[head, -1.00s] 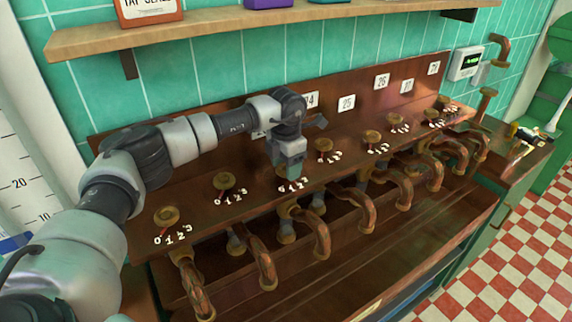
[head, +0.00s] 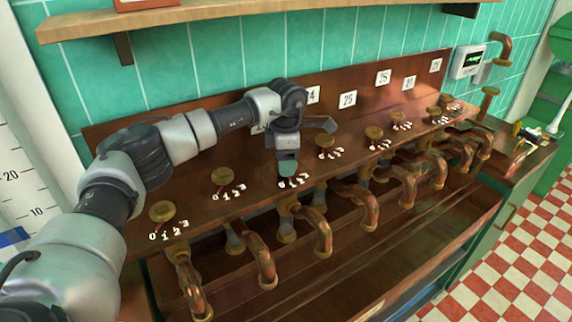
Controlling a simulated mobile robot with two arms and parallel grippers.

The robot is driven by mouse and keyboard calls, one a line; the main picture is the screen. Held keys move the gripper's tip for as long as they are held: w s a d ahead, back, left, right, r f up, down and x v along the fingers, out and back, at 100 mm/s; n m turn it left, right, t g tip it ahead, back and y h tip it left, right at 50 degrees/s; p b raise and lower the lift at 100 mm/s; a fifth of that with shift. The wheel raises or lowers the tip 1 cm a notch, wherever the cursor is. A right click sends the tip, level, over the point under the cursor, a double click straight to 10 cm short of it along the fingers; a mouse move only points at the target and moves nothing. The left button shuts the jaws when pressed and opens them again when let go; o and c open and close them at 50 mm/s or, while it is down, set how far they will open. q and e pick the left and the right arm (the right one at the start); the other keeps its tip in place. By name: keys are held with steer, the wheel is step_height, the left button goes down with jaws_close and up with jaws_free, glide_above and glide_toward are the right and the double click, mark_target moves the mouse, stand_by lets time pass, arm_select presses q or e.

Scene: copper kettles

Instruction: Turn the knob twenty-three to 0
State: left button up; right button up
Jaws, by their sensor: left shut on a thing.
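A row of brass knobs sits on the sloping top of a brown copper-coloured bench, each with a 0 1 2 3 scale in front. My left gripper (head: 288,170) points down over the third knob from the left and is shut on it, hiding the knob and its pointer. That knob's scale (head: 294,182) shows just in front of the fingers. The number plate behind it is mostly hidden by my left arm, so I cannot read it. My right gripper is not in view.
Free knobs stand on both sides, one at the left (head: 221,176) and one at the right (head: 325,141). Plate 25 (head: 347,99) is on the backboard. Curved copper pipes (head: 323,232) stick out below. A wooden shelf (head: 250,20) hangs above.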

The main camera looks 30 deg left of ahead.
arm_select(q)
steer(key=m+b, duration=0.1)
steer(key=m, duration=0.2)
steer(key=shift+m, duration=1.3)
steer(key=shift+r, duration=0.1)
steer(key=o, duration=0.9)
step_height(320, 180, up, 11)
steer(key=b, duration=0.2)
steer(key=shift+b, duration=0.4)
steer(key=shift+f, duration=0.25)
